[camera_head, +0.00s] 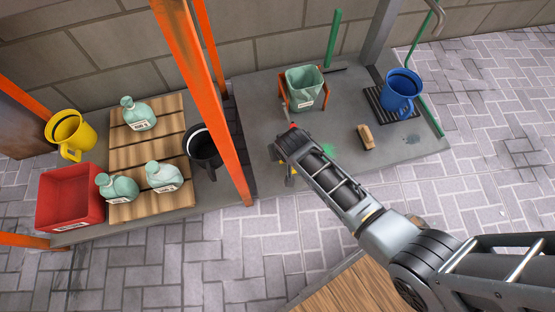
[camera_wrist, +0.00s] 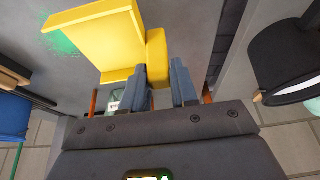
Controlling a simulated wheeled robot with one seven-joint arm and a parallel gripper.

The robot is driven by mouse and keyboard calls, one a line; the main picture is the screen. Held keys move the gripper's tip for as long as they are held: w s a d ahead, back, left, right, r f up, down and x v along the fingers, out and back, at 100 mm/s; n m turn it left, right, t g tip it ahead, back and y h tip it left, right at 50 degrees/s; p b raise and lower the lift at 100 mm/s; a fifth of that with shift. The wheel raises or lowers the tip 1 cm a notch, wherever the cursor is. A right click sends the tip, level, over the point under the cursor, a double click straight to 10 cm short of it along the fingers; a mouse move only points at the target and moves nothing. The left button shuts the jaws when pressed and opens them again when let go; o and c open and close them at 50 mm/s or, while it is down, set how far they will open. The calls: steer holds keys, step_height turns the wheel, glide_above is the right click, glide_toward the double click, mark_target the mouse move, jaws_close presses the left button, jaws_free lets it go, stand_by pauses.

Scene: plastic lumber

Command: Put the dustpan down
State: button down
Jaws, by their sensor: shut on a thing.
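The yellow dustpan (camera_wrist: 95,30) fills the upper left of the wrist view. My gripper (camera_wrist: 160,80) is shut on its yellow handle, which sits between the two blue-grey fingers. In the head view my gripper (camera_head: 286,168) is over the front left part of the grey platform. I cannot tell whether the dustpan touches the platform.
The grey platform (camera_head: 400,150) carries a green bucket (camera_head: 304,88), a blue bucket (camera_head: 401,92) and a brown brush or block (camera_head: 366,137). An orange post (camera_head: 205,100) and a black bucket (camera_head: 203,147) stand left of my gripper. Bottles stand on wooden slats (camera_head: 135,155).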

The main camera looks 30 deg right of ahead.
steer(key=shift+w+a+f+b, duration=0.2)
steer(key=shift+f+b, duration=0.25)
steer(key=shift+f, duration=0.4)
steer(key=shift+w+a+f+b, duration=0.15)
steer(key=shift+a+f+b, duration=0.15)
steer(key=shift+f+b, duration=0.35)
steer(key=shift+w+a+f+b, duration=0.15)
steer(key=shift+a+f+b, duration=0.15)
steer(key=shift+f, duration=0.7)
steer(key=shift+f, duration=0.15)
steer(key=c, duration=0.9)
jaws_free()
steer(key=shift+o, duration=0.2)
steer(key=p+v, duration=0.6)
steer(key=v, duration=0.6)
